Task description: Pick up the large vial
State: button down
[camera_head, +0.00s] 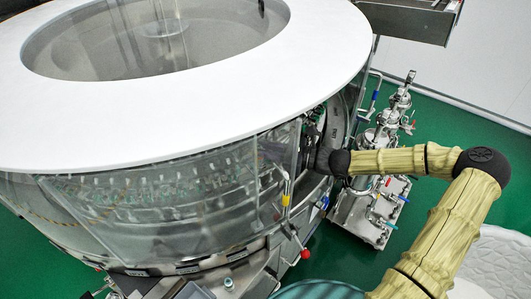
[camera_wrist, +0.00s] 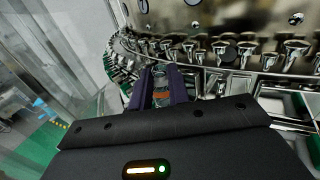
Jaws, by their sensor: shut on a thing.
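In the wrist view, my gripper (camera_wrist: 159,73) has its two dark purple fingers closed on a clear glass vial. The large vial (camera_wrist: 160,84) stands between the fingers, with a reddish-brown band showing low on it; its lower end is hard to make out. In the head view, my arm reaches through the side of the round rotary washer (camera_head: 345,100), and my gripper and the vial are hidden from that side.
In the wrist view, a curved row of metal holders (camera_wrist: 190,50) runs close beyond and to the right of the fingers, under a steel drum (camera_wrist: 225,20). Clear panels (camera_wrist: 30,60) stand at left. In the head view, valves and piping (camera_head: 385,130) stand close beside my arm.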

notch_tip(320, 180, up, 3)
jog(key=shift+d+f, duration=0.15)
jog(key=shift+f, duration=0.05)
jog(key=v, duration=1.8)
jog(key=shift+w, duration=0.1)
